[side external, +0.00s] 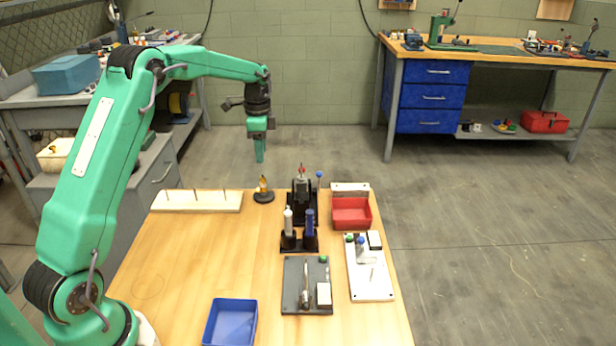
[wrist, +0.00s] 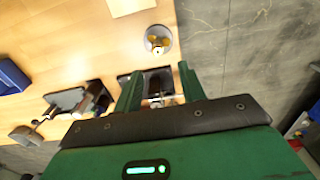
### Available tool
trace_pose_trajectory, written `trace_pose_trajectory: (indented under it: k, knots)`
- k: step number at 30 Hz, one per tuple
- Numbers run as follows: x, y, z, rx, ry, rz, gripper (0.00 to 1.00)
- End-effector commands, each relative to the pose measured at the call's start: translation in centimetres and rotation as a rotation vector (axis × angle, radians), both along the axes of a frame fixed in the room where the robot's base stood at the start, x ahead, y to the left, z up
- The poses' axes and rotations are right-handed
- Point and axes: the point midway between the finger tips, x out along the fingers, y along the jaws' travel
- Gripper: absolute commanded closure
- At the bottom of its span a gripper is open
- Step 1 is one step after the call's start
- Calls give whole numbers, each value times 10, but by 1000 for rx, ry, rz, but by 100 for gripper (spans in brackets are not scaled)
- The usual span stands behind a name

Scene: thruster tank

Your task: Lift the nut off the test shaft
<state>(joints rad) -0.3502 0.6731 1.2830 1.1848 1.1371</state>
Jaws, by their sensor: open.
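My gripper (side external: 260,155) hangs fingers down in the air beyond the table's far edge, above and behind a small yellow-topped piece on a round dark base (side external: 263,195). In the wrist view its two green fingers (wrist: 160,92) are apart with nothing held between them. A black stand (side external: 301,198) with an upright red-tipped part stands right of the round base. In the wrist view a dark fixture with a bright metal part (wrist: 156,98) shows beyond the finger gap. I cannot tell for certain which upright is the test shaft, and the nut is too small to make out.
A pale pegged board (side external: 197,202) lies at the far left. A red bin (side external: 351,212), a white plate (side external: 370,280) and a dark plate (side external: 292,300) with parts are at right. A blue bin (side external: 230,322) sits near the front. The left-middle tabletop is clear.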

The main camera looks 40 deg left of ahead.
Motion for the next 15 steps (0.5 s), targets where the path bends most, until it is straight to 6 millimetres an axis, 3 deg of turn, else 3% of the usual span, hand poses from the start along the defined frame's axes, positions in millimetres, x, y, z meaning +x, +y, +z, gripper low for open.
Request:
trace_pose_trajectory:
  k: [7, 15]
  knots:
    - [-1, 0, -20, -1, 4, 1, 60]
    - [-1, 0, -25, -1, 1, 1, 60]
